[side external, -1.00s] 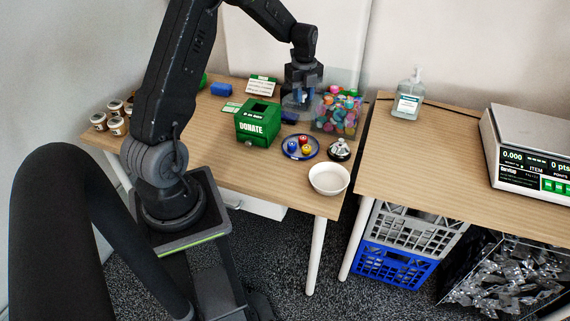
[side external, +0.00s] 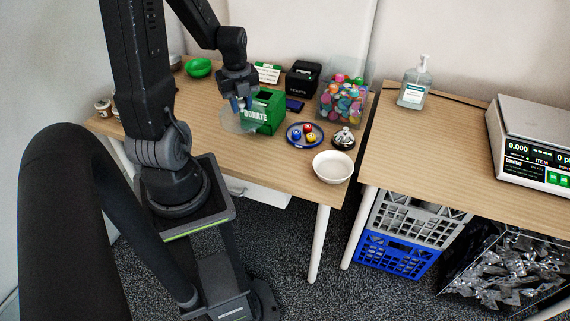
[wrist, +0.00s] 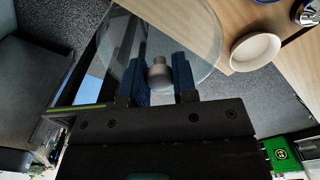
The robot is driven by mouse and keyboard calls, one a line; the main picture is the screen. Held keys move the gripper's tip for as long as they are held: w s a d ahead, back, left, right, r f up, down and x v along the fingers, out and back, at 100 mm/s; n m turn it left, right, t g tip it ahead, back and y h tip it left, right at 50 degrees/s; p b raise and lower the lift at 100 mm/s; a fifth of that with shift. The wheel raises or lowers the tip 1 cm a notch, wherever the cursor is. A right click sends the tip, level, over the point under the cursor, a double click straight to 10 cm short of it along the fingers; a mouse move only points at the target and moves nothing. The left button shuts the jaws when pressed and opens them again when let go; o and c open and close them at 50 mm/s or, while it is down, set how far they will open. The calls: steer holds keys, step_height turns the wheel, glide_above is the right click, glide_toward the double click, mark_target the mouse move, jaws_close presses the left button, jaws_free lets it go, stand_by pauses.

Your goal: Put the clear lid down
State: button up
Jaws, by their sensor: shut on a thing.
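The clear lid (wrist: 202,28) is a round transparent disc with a grey knob (wrist: 160,75) at its middle. In the wrist view the knob sits between the two blue fingers of my gripper (wrist: 160,80), which is shut on it. In the side view my gripper (side external: 240,106) holds the lid (side external: 232,122) in front of and left of the green donate box. The lid's exact height over the table is hard to tell. A clear bin (side external: 342,104) of colourful round items stands open at the table's back right.
The green donate box (side external: 266,112) stands close right of the lid. A blue-rimmed plate (side external: 294,143), silver bell (side external: 343,138) and white bowl (side external: 333,167) are farther right. A black printer (side external: 303,78) is behind. The table's front left (side external: 212,146) is bare.

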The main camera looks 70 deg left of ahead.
mark_target(243, 111)
steer(key=f, duration=0.4)
steer(key=shift+w+f, duration=0.2)
steer(key=shift+f, duration=0.15)
steer(key=w+d+f, duration=0.2)
steer(key=w, duration=0.1)
steer(key=w+d+f, duration=0.2)
steer(key=w, duration=0.1)
steer(key=w+d+f, duration=0.2)
steer(key=w+f, duration=0.1)
steer(key=shift+w+d+f, duration=0.1)
steer(key=shift+w+d, duration=0.15)
steer(key=shift+f, duration=1.9)
steer(key=o, duration=0.9)
steer(key=shift+f, duration=0.15)
steer(key=shift+o, duration=0.2)
